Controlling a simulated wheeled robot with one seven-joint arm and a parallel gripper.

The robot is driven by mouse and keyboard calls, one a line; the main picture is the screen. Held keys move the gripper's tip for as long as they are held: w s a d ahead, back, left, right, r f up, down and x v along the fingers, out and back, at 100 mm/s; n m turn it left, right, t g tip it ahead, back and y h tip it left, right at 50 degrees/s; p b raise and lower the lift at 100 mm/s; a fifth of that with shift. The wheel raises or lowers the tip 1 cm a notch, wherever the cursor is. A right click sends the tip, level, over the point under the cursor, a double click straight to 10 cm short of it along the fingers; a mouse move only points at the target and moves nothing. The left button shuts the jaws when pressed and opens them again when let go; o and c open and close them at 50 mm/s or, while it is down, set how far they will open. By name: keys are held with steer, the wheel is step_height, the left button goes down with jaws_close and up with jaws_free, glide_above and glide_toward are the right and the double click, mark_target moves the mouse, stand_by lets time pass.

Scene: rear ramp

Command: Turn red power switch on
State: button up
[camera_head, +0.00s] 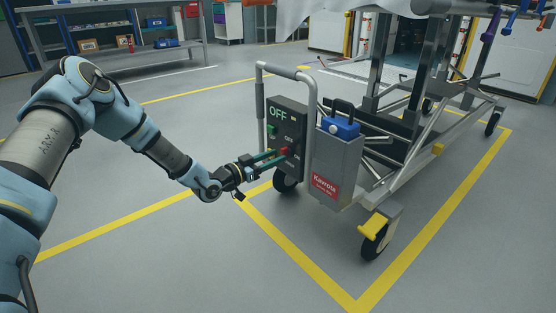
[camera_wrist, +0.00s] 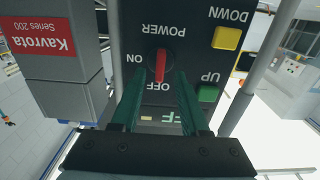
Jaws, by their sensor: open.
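The red power switch (camera_wrist: 161,66) is a narrow knob on a dark control panel (camera_wrist: 205,17), seen upside down in the wrist view. It lies along the picture's vertical, with ON printed to its left and OFF below it. In the head view the panel (camera_head: 287,112) carries a lit OFF display (camera_head: 278,114). My gripper (camera_wrist: 161,76) is open, its two green fingers on either side of the switch. I cannot tell whether they touch it. In the head view my gripper (camera_head: 279,154) reaches the panel from the left.
A yellow DOWN button (camera_wrist: 227,38) and a green UP button (camera_wrist: 208,93) sit beside the switch. A grey Kavrota box (camera_head: 333,165) stands right of the panel on the wheeled frame. A grey handle bar (camera_head: 287,70) rises behind. Floor left of the cart is clear.

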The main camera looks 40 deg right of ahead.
steer(key=shift+d, duration=1)
steer(key=shift+s, duration=0.1)
jaws_close()
